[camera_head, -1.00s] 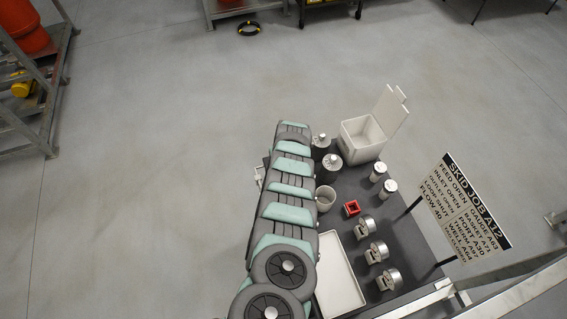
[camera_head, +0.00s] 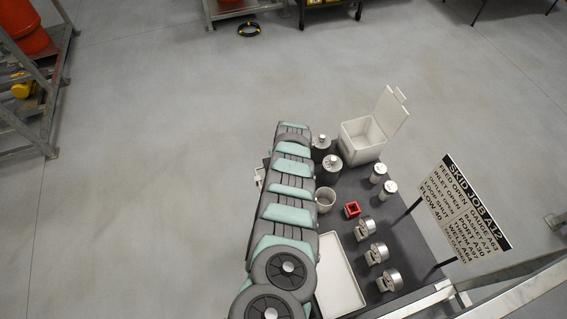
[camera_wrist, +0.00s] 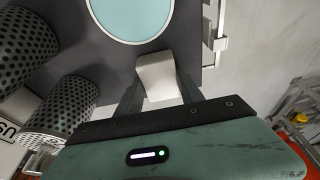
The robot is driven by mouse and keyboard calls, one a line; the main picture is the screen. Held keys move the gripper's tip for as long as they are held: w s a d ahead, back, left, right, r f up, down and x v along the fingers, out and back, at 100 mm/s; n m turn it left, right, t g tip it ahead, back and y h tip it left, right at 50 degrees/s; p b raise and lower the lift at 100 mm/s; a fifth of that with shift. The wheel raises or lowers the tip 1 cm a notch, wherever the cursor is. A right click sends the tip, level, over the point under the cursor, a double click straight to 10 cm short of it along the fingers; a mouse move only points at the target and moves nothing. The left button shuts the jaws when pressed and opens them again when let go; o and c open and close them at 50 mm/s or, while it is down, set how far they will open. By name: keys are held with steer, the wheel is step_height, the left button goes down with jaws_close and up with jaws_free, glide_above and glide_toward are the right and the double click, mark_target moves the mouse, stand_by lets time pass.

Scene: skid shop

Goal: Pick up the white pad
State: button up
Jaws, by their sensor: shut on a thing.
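The white pad (camera_wrist: 157,74) is a small pale block in the wrist view, between the two dark fingers of my gripper (camera_wrist: 158,86). The fingers are shut on it, one on each side. Its lower part runs down between the fingers towards the gripper body. I cannot tell whether it still touches the dark surface behind it. In the head view my arm hides both the gripper and the pad.
A round light-blue disc with a white rim (camera_wrist: 132,14) lies just beyond the pad. Perforated dark cylinders (camera_wrist: 66,106) stand to the left. In the head view, an open white box (camera_head: 362,140), a white tray (camera_head: 338,283) and a red square part (camera_head: 352,209) share the bench.

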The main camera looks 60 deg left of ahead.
step_height(320, 180, up, 20)
steer(key=shift+p, duration=0.4)
stand_by(0.3)
